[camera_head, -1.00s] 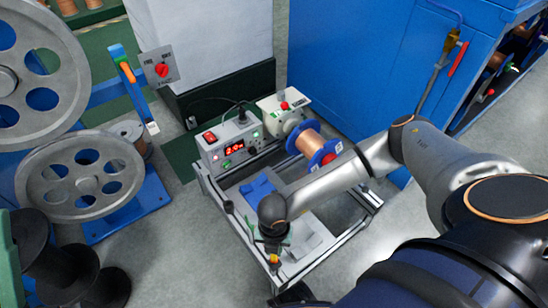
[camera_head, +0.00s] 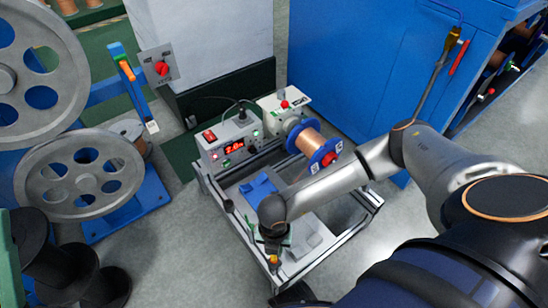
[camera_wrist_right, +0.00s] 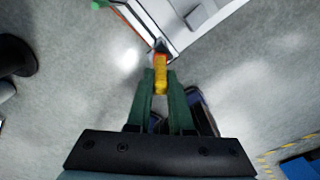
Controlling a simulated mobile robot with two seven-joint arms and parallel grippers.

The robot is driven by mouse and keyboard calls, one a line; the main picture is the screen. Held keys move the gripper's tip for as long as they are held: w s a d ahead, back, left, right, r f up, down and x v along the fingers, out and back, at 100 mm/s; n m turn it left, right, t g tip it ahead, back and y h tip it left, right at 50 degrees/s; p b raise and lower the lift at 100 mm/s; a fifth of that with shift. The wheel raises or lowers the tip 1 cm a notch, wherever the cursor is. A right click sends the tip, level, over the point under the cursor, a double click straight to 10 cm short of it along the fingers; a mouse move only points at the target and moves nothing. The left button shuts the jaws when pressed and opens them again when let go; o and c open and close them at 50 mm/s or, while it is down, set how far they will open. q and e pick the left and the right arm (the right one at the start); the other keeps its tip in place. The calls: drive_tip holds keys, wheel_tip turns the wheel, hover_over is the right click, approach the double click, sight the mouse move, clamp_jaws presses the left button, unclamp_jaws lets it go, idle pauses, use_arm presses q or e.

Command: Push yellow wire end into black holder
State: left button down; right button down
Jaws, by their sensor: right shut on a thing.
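The yellow wire end (camera_wrist_right: 160,75) is between the green fingers of my right gripper (camera_wrist_right: 161,90) in the right wrist view. The fingers are shut on it. A small dark holder (camera_wrist_right: 160,46) sits at the corner of the cart just ahead of the yellow end. The yellow end's tip is at or very near the holder; I cannot tell how deep it sits. In the head view my right gripper (camera_head: 272,258) is low at the cart's front corner, and the holder is hard to make out there. My left gripper is not in view.
The cart (camera_head: 332,250) carries a control box with a red display (camera_head: 230,142) and a copper wire spool (camera_head: 311,145). Large grey pulleys (camera_head: 82,175) stand at left, and black spools (camera_head: 70,260) below them. A blue cabinet (camera_head: 365,70) stands behind. Grey floor is free at right.

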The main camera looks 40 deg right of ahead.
drive_tip(key=shift+f+b, duration=0.35)
drive_tip(key=shift+f, duration=0.15)
idle(0.6)
idle(0.4)
drive_tip(key=c, duration=0.7)
unclamp_jaws()
drive_tip(key=shift+c, duration=0.2)
drive_tip(key=shift+o, duration=0.2)
drive_tip(key=o, duration=0.3)
